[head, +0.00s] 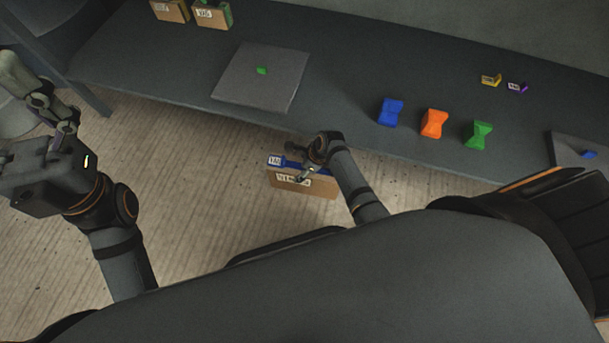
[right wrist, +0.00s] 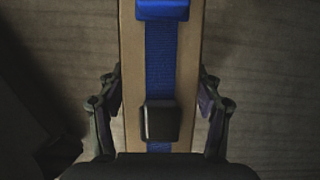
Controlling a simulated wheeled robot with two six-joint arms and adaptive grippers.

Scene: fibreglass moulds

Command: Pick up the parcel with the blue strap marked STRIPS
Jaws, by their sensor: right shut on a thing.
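The parcel (head: 318,188) is a brown box with a blue strap and white labels; the lettering is too small to read surely. It shows in the middle of the head view, in front of the bench edge. My right gripper (head: 308,172) is shut on it from above. In the right wrist view the parcel (right wrist: 188,75) stands between the two fingers, which press on its sides, with the blue strap (right wrist: 161,60) and a dark buckle running along its top. Whether it touches the floor I cannot tell. My left gripper (head: 40,105) is at the far left, away from the parcel; its fingertips are unclear.
A long dark bench (head: 340,75) runs behind the parcel. It bears a grey slab (head: 245,85), two brown boxes (head: 212,16) at the back left, and blue (head: 390,112), orange (head: 433,123) and green (head: 479,134) blocks. Pale floor (head: 200,190) is clear to the left.

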